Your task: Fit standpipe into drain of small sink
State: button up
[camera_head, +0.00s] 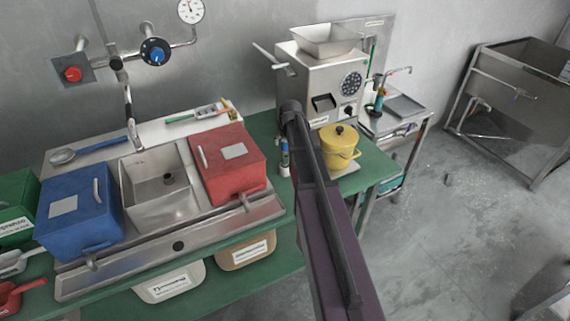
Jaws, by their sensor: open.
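The small sink (140,202) is a square steel basin set in the counter between a blue box and a red box. A small dark drain fitting (168,179) shows on its floor; at this size I cannot tell whether anything stands in it. I cannot pick out the standpipe for certain in this view. My arm crosses the middle of the picture from the bottom edge up to a dark joint, in front of the counter's right part. My gripper is not in view.
The blue box (78,220) and red box (240,180) flank the basin, and a faucet (130,125) hangs behind it. A grinder (310,85) and yellow pot (338,150) stand to the right. A larger steel sink (520,100) is at far right. The floor between is mostly clear.

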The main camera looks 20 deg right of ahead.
aim_at(285, 147)
dwell(0.4)
jog(key=shift+b+x, duration=2.45)
jog(key=shift+x, duration=0.15)
jog(key=shift+s, duration=0.15)
grip_shut()
